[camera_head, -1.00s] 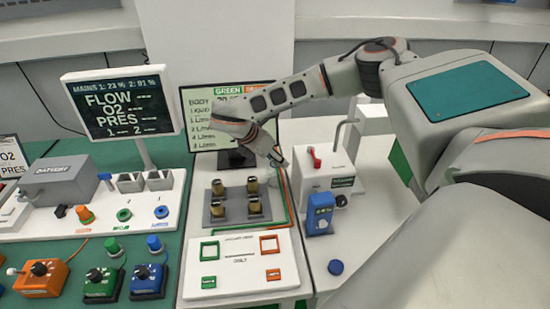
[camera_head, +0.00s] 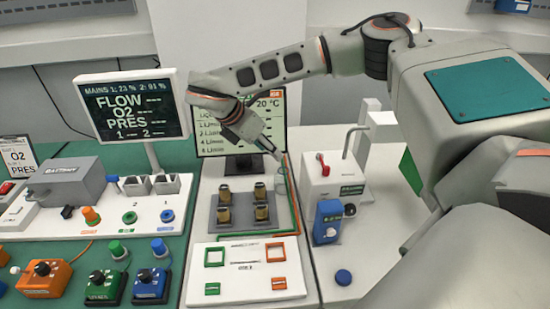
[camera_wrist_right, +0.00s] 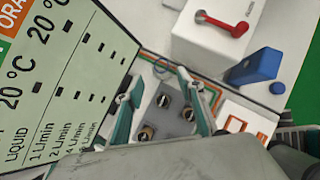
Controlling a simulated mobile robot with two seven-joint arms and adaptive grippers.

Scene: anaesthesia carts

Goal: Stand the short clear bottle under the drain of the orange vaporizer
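The orange vaporizer (camera_head: 45,279) stands on the green surface at the lower left in the head view, with a black dial on top. A small clear, faint bottle-like shape (camera_head: 281,181) stands beside the grey holder, below my right fingertips. It also shows faintly in the right wrist view (camera_wrist_right: 162,67); its outline is hard to make out. My right gripper (camera_head: 268,145) is above it, in front of the liquid screen. In the right wrist view its two fingers (camera_wrist_right: 157,82) are spread with nothing held between them. My left gripper is not in view.
A grey holder (camera_head: 240,221) carries several brass-topped vials. Right of it stands a white machine (camera_head: 325,180) with a red lever and a blue block (camera_head: 328,221). Green and blue vaporizers (camera_head: 151,287) sit right of the orange one. A white marked board (camera_head: 245,270) lies in front.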

